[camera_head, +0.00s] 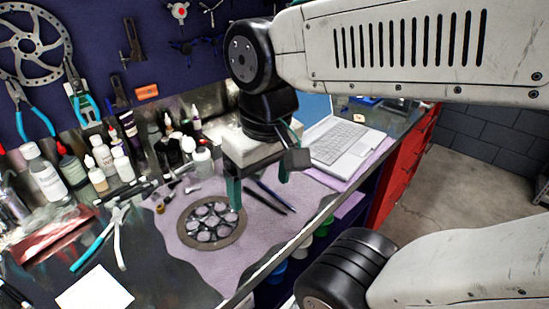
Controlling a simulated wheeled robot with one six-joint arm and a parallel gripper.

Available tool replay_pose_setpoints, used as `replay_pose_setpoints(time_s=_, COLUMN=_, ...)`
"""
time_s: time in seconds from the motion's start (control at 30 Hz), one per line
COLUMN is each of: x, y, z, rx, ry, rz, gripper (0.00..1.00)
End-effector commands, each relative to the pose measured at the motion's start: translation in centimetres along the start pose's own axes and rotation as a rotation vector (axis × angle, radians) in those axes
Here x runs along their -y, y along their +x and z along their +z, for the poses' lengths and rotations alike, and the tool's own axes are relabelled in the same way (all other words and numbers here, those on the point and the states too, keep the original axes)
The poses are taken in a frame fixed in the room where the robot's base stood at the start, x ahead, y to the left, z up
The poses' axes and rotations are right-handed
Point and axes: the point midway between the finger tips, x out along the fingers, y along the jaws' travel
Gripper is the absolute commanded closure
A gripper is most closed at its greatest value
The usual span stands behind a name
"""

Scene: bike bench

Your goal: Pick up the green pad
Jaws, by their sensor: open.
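My gripper (260,186) hangs over the lavender cloth (250,250) on the bench, fingers pointing down. Its two teal-green fingers are spread apart, with nothing visible between them. The left finger is in front of the right rim of a round dish (184,228) with several round discs in it; I cannot tell the height gap. I cannot make out a green pad in this view. My gripper and arm hide part of the bench behind them.
Bottles (45,172) line the bench's back left. Pliers (120,238) and a white sheet (95,291) lie at front left. Dark slim tools (265,198) lie right of the dish. An open laptop (345,140) stands behind right. The cloth's front is clear.

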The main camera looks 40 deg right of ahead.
Motion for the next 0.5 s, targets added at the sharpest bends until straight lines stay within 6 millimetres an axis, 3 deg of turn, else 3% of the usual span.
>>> replay_pose_setpoints(time_s=0.17, x=-1.0, y=0.2, z=-3.5, rx=0.023, ry=0.404, rz=0.011, gripper=0.16)
replay_pose_setpoints(time_s=0.5, x=-6.4, y=3.3, z=-13.4, rx=0.053, ry=1.618, rz=0.073, gripper=0.16)
